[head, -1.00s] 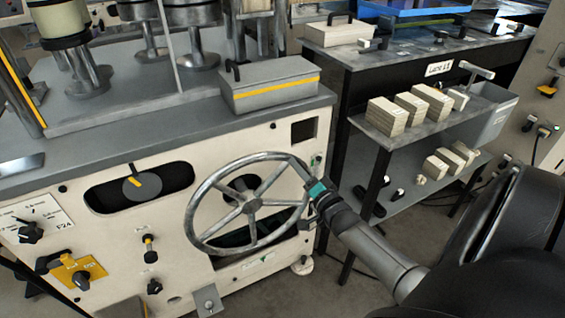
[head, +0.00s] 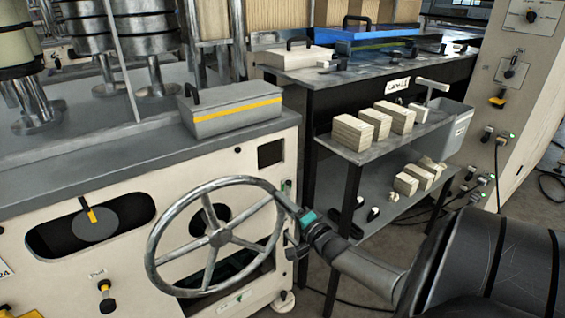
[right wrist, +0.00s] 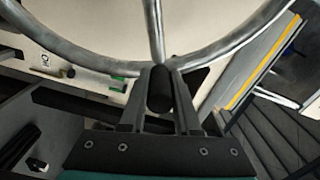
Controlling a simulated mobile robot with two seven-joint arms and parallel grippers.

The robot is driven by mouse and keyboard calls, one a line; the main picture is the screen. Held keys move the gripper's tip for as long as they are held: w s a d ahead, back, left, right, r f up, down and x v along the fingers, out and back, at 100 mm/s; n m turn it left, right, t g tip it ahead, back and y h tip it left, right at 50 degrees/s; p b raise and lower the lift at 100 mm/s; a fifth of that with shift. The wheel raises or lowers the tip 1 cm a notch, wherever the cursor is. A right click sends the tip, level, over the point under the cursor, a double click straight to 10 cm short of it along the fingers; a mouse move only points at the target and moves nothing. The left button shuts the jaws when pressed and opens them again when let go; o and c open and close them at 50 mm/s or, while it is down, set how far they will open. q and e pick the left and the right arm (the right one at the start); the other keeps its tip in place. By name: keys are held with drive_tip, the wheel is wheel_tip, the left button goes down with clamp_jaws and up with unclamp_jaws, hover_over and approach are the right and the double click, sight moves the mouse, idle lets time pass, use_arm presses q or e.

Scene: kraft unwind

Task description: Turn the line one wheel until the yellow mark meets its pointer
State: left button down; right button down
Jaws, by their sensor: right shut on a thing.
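The metal wheel (head: 164,219) with several spokes stands on the front of the cream machine. My right gripper (head: 292,209) is at the right side of its rim. In the right wrist view the fingers (right wrist: 160,98) are shut on a black handle (right wrist: 160,82) at the wheel's rim (right wrist: 232,40). A grey disc (head: 92,229) shows in a dark window left of the wheel. Its yellow mark (head: 92,215) lies just below a small black pointer (head: 84,200); the two look close and nearly in line, but an exact match is too small to tell. My left gripper is out of view.
A grey box with a yellow stripe (head: 236,108) sits on the machine top. To the right, a dark rack (head: 345,153) holds several pale blocks. A cream cabinet (head: 520,90) with knobs stands at the far right. Open floor shows below the rack.

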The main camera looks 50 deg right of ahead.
drive_tip(key=shift+f, duration=0.3)
drive_tip(key=c, duration=0.6)
unclamp_jaws()
drive_tip(key=shift+c, duration=0.2)
drive_tip(key=shift+r, duration=0.1)
